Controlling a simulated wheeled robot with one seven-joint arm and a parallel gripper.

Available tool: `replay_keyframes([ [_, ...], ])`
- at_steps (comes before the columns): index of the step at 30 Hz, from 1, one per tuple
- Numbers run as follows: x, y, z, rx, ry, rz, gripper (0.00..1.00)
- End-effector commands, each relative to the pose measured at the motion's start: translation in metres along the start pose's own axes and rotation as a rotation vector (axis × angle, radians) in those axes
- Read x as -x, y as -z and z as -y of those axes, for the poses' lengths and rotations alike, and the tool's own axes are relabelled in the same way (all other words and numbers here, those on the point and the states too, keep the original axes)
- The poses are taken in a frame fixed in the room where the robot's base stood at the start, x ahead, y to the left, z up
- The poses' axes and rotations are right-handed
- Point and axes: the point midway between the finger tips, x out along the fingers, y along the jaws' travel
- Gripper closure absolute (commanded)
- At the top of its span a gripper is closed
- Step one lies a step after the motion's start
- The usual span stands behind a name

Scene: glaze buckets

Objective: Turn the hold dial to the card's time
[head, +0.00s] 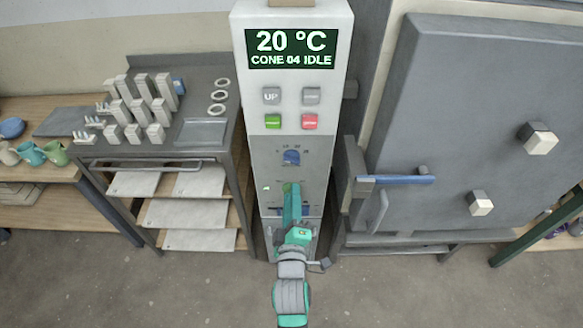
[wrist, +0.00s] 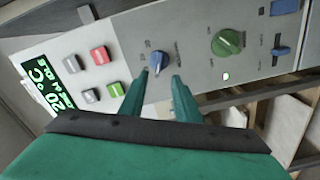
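The control panel (head: 262,150) of the kiln controller has a blue dial (head: 291,158) with small marks around its upper side. A green dial (wrist: 228,42) lies to the right of the blue dial (wrist: 158,60) in the wrist view. In the head view, my gripper (head: 291,188) mostly covers the green dial. In the wrist view my gripper (wrist: 163,76) is open, with the blue dial just beyond and between its fingertips; I cannot tell whether they touch it. The labels are too small to tell which dial is the hold dial. I see no readable card.
The display (head: 292,49) reads 20 °C, CONE 04 IDLE, above a red button (head: 310,122), a green button (head: 272,121) and two grey ones. The kiln door (head: 470,110) stands right, a loaded cart (head: 150,165) left.

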Motion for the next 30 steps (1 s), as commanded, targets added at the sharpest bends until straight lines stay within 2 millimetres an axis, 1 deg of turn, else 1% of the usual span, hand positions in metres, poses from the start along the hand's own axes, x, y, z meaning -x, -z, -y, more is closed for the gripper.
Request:
replay_keyframes([
  [5, -0.01, 0.002, -0.002, 0.013, -0.003, 0.0, 0.7],
  [8, -0.02, 0.002, -0.003, 0.012, -0.004, 0.0, 0.7],
  [18, -0.074, 0.002, -0.003, 0.01, -0.004, 0.0, 0.7],
  [24, -0.099, 0.002, -0.003, 0.01, -0.003, 0.0, 0.7],
  [30, -0.111, 0.001, -0.003, 0.01, -0.002, 0.0, 0.7],
])
